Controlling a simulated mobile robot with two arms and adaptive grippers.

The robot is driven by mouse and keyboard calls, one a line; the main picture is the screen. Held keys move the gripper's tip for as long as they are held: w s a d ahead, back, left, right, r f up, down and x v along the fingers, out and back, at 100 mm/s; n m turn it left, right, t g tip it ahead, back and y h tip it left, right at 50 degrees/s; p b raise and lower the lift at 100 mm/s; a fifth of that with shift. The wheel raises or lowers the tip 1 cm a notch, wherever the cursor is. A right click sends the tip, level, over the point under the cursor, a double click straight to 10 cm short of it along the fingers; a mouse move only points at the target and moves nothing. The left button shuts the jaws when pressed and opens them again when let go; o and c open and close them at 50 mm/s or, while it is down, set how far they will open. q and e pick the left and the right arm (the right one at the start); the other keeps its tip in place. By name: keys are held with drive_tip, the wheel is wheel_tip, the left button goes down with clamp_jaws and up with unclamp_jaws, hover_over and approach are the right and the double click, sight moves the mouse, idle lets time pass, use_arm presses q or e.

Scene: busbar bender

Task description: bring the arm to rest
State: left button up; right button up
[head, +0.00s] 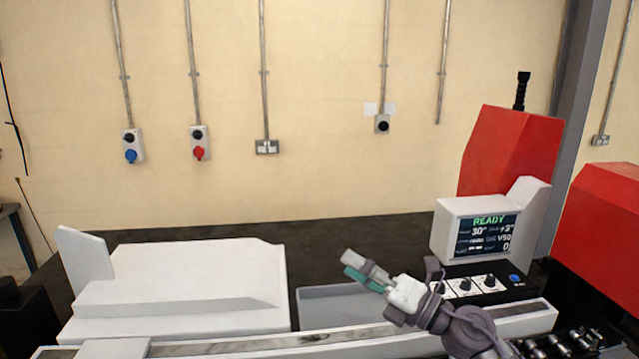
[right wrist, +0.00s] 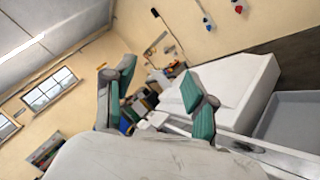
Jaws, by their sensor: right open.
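My right gripper (head: 366,273) comes in from the lower right in the head view, in front of the machine's control panel. In the right wrist view its two green-padded fingers (right wrist: 160,92) stand apart with nothing between them, so it is open and empty. In the head view it appears over the shallow grey tray (head: 325,294), apart from the machine as far as I can tell. My left gripper is not in view.
A white block-shaped machine part (head: 190,270) stands at the left. A display (head: 487,235) reading READY, with knobs below, stands at the right. Red housings (head: 510,150) rise behind it. A long rail (head: 300,340) runs along the front. The air above is clear.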

drive_tip(key=s+d+f+m+t+h, duration=0.1)
drive_tip(key=s+d+f+m+h, duration=0.45)
drive_tip(key=m, duration=0.45)
drive_tip(key=s+d+f+m+h, duration=0.35)
drive_tip(key=f+m+h, duration=0.4)
drive_tip(key=m, duration=0.25)
drive_tip(key=s+d+f+m+t+h, duration=0.1)
drive_tip(key=s+d+f+m+h, duration=0.2)
drive_tip(key=d+f+m+h, duration=0.4)
drive_tip(key=s+a+f+m+g+y, duration=0.15)
drive_tip(key=s+f+m+g, duration=0.35)
drive_tip(key=s, duration=0.7)
drive_tip(key=s+a+f+m+g+y, duration=0.1)
drive_tip(key=s+f+m+g+y, duration=0.1)
drive_tip(key=s+f+g, duration=0.65)
drive_tip(key=s+f+t+b, duration=0.25)
drive_tip(key=f+b, duration=0.35)
drive_tip(key=f, duration=2.2)
drive_tip(key=s+d+f+g+b, duration=0.1)
drive_tip(key=s+f+b, duration=0.1)
drive_tip(key=s+f, duration=0.7)
drive_tip(key=s+d+f+b, duration=0.2)
drive_tip(key=s+f, duration=0.7)
drive_tip(key=f, duration=0.5)
drive_tip(key=shift+d+n+g+b, duration=0.25)
drive_tip(key=shift+n+g+b, duration=0.05)
drive_tip(key=shift+g+b, duration=0.1)
